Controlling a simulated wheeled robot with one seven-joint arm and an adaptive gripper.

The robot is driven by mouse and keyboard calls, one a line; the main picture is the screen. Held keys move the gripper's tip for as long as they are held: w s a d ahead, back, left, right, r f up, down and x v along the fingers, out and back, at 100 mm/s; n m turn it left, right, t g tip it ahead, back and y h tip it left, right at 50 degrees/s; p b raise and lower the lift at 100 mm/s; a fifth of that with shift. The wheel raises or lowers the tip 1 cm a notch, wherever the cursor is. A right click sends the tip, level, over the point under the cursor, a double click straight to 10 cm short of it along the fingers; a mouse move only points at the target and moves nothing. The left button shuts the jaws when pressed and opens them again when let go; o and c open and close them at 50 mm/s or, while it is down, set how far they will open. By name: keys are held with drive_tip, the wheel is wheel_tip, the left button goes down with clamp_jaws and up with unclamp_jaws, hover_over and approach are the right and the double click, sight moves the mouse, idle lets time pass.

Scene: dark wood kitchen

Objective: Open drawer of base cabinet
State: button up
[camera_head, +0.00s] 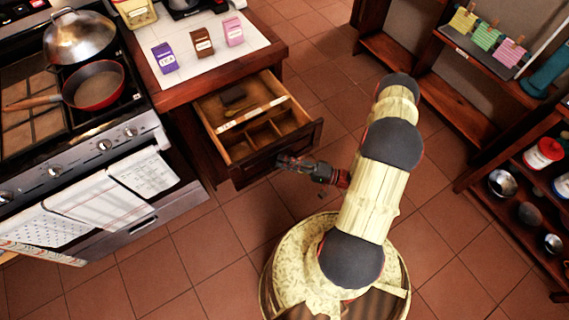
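The base cabinet (198,152) stands right of the stove, under a light counter top. Its top drawer (287,146) is pulled out well clear of the cabinet front. Inside the drawer are wooden dividers and a dark item at the back. My gripper (284,160) is at the outer face of the drawer front, near its middle. The drawer handle is not clearly visible; my gripper seems to cover that spot. The fingers are small and dark here, so I cannot tell whether they are open or shut on the handle.
The stove (100,150) with a red pan (95,85) and hanging towels is at left. Small boxes (202,41) stand on the counter. Shelves (520,170) with bowls and jars line the right side. Tiled floor (215,250) is clear in front of the cabinet.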

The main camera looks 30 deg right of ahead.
drive_tip(key=v, duration=1.2)
idle(0.5)
